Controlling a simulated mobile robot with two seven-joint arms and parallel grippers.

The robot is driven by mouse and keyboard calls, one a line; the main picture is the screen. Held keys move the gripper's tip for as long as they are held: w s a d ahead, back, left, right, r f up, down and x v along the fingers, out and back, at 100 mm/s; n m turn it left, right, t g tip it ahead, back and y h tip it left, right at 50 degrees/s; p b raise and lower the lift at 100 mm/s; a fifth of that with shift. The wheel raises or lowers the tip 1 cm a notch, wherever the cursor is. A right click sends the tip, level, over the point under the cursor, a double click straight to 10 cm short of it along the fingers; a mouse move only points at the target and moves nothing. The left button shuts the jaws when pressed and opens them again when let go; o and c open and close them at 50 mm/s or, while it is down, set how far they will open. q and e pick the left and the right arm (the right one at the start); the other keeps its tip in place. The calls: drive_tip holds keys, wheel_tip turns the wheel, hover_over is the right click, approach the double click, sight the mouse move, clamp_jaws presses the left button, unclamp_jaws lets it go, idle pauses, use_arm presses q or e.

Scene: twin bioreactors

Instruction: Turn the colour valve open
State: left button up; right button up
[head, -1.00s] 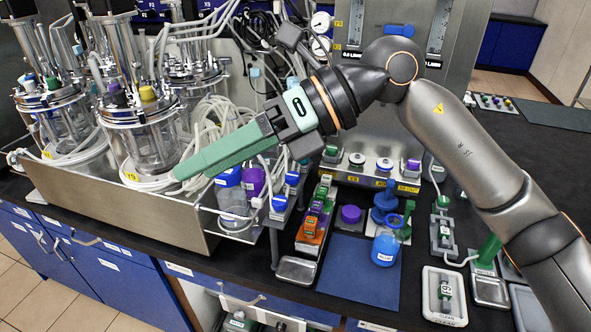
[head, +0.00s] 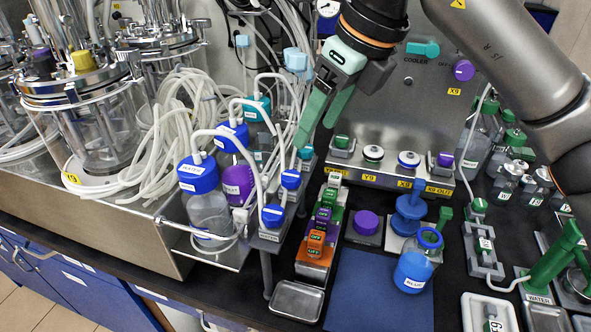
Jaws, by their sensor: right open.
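My right gripper (head: 316,133) comes down from the top centre on its arm. Its two green fingers are apart with nothing between them. The left fingertip is close above a teal valve knob (head: 305,153) at the back of a narrow grey valve strip; I cannot tell whether it touches. Two blue valve knobs, a middle one (head: 291,180) and a front one (head: 273,215), sit nearer on the same strip. My left gripper is not in view.
Blue-capped bottles (head: 209,212) and looping white tubes (head: 180,130) stand left of the strip. To its right are a rack of coloured clips (head: 316,243), a purple cap (head: 366,222) and a blue bottle (head: 413,272). The blue mat (head: 375,295) is mostly clear.

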sight(292, 176)
drive_tip(key=x, duration=1.1)
drive_tip(key=shift+s, duration=0.1)
clamp_jaws()
